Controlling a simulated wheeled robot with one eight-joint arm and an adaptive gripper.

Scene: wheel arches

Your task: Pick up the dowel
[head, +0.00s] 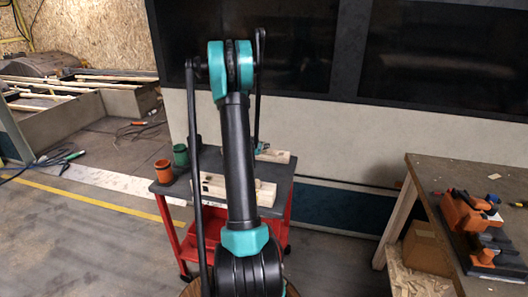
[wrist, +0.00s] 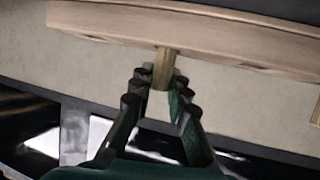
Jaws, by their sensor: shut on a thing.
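The dowel (wrist: 163,68) is a short, light wooden peg. In the wrist view it stands between the tips of my gripper (wrist: 160,88), and the fingers are shut on it. Its far end meets or overlaps the edge of a long wooden piece (wrist: 190,32); I cannot tell whether they touch. In the head view my gripper (head: 262,149) is small and partly hidden behind my arm, over the far side of the cart by a wooden block (head: 277,156). I cannot make out the dowel in the head view.
The red cart (head: 275,230) has a dark top. An orange cup (head: 163,171) and a green cup (head: 181,154) stand at its left, and another wooden block (head: 263,192) lies nearer. A workbench (head: 432,180) with tools is at the right. A wall stands behind the cart.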

